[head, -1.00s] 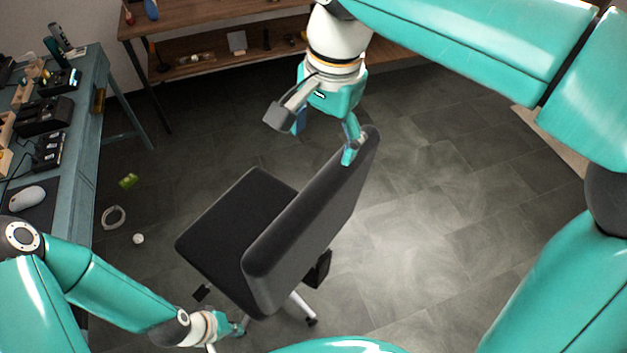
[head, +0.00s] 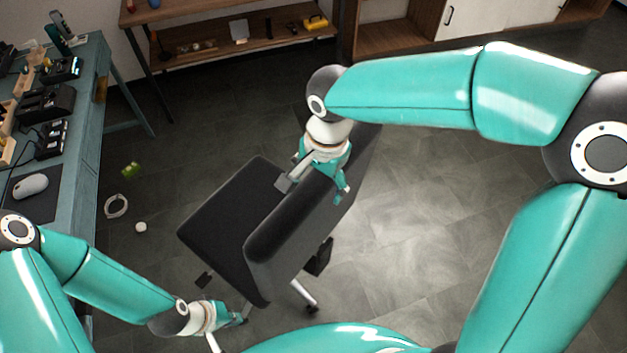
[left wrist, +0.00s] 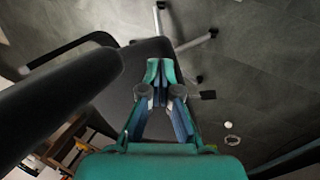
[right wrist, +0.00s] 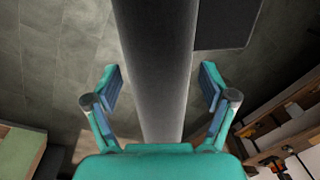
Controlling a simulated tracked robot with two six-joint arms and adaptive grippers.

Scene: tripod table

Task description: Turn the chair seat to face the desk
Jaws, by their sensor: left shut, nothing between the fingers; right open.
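The dark chair has its seat (head: 225,225) on the left and its backrest (head: 285,235) on the right, angled across the picture. The seat faces the upper left, obliquely toward the desk (head: 85,140). My right gripper (head: 313,187) is open at the top of the backrest. In the right wrist view, the backrest (right wrist: 155,60) runs between the two spread fingers, with a gap on each side. My left gripper (head: 243,316) is shut and empty, low by the near seat corner. The left wrist view shows its closed fingers (left wrist: 160,75) against the seat; contact is unclear.
The desk along the left holds a white mouse (head: 31,186) and dark devices. A white ring (head: 116,206), a small white disc (head: 141,227) and a green item (head: 131,170) lie on the floor between desk and chair. A wooden shelf (head: 230,52) stands at the back. Floor right of the chair is clear.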

